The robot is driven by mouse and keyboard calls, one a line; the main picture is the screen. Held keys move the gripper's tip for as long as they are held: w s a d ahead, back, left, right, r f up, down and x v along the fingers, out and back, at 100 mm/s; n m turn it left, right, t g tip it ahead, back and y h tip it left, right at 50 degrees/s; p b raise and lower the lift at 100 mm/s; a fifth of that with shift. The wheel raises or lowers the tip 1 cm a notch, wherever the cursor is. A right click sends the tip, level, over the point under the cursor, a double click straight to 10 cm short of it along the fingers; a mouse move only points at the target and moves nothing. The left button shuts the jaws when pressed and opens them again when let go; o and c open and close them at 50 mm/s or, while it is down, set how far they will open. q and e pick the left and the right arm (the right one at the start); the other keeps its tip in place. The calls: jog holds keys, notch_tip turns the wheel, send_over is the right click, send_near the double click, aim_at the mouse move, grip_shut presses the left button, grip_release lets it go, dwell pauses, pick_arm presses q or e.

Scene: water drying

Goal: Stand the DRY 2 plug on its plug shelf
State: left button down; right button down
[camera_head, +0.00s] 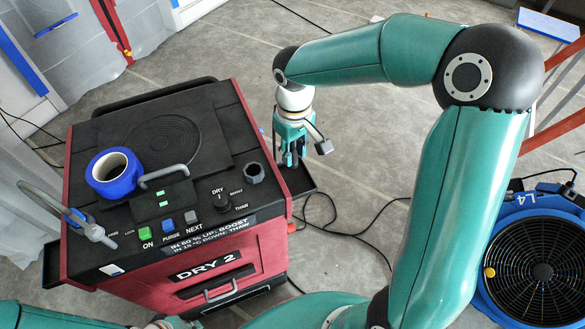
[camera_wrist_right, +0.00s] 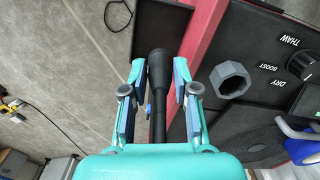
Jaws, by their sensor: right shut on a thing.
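My right gripper (camera_head: 292,152) points down beside the right side of the red DRY 2 machine (camera_head: 222,262). In the right wrist view, the right gripper (camera_wrist_right: 160,72) is shut on a black plug (camera_wrist_right: 160,68), with its dark cord running down the picture from it. The plug's wide end points to the top of that view. A dark plug shelf (camera_head: 301,184) sticks out from the machine's right side. It also shows in the right wrist view (camera_wrist_right: 121,30), behind and around the plug's wide end. I cannot tell whether plug and shelf touch.
A grey hexagonal socket (camera_head: 254,173) and the mode knob (camera_head: 221,198) stand on the machine's top. A blue tape roll (camera_head: 114,174) lies there too. A blue fan (camera_head: 535,262) stands at the right. Cables (camera_head: 345,232) lie on the floor beside the machine.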

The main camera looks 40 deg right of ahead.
aim_at(294, 166)
jog(key=shift+s+f, duration=0.1)
jog(key=shift+f, duration=3.3)
jog(key=c, duration=1.2)
grip_release()
jog(key=shift+f, duration=0.1)
jog(key=shift+o, duration=0.2)
notch_tip(294, 166, up, 12)
jog(key=shift+r, duration=0.15)
